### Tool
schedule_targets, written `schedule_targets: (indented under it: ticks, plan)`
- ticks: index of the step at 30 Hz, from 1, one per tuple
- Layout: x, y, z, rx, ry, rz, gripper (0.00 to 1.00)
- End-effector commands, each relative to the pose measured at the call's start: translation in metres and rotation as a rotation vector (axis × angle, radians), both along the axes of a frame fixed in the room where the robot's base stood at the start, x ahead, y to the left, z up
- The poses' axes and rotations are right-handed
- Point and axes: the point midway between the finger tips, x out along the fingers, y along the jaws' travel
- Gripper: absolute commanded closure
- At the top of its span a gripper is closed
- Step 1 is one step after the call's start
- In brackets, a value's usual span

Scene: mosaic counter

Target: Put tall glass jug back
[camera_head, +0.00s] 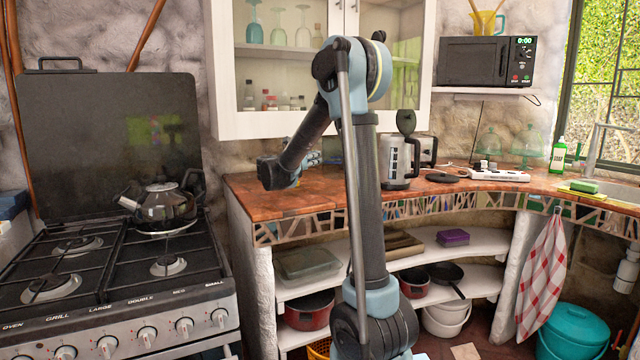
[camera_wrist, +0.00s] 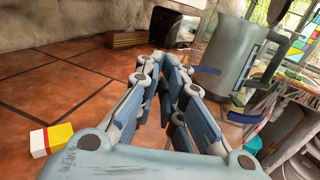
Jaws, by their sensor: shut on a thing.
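My gripper (camera_head: 318,158) is over the left part of the counter, partly hidden behind my arm in the head view. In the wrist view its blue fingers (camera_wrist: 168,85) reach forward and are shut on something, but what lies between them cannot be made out. I cannot clearly identify a tall glass jug. A grey jug-shaped vessel (camera_head: 397,160) with a dark raised lid stands on the counter right of my arm. A tall grey cylinder with a handle (camera_wrist: 228,50), probably the same vessel, shows right of my fingers.
A toaster (camera_head: 428,150) stands behind the vessel. A red, yellow and white box (camera_wrist: 52,138) lies left of my gripper. The glass-doored cupboard (camera_head: 224,70) hangs above, with glasses inside. The stove with a kettle (camera_head: 165,206) is at left. A yellow jug (camera_head: 484,22) stands on the microwave.

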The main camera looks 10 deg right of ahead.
Motion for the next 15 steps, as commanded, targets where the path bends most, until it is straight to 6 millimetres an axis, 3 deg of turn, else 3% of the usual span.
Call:
schedule_targets:
  ticks: [15]
  plan:
    - [0.000,0.000,-0.056,-0.001,0.000,0.000,1.00]
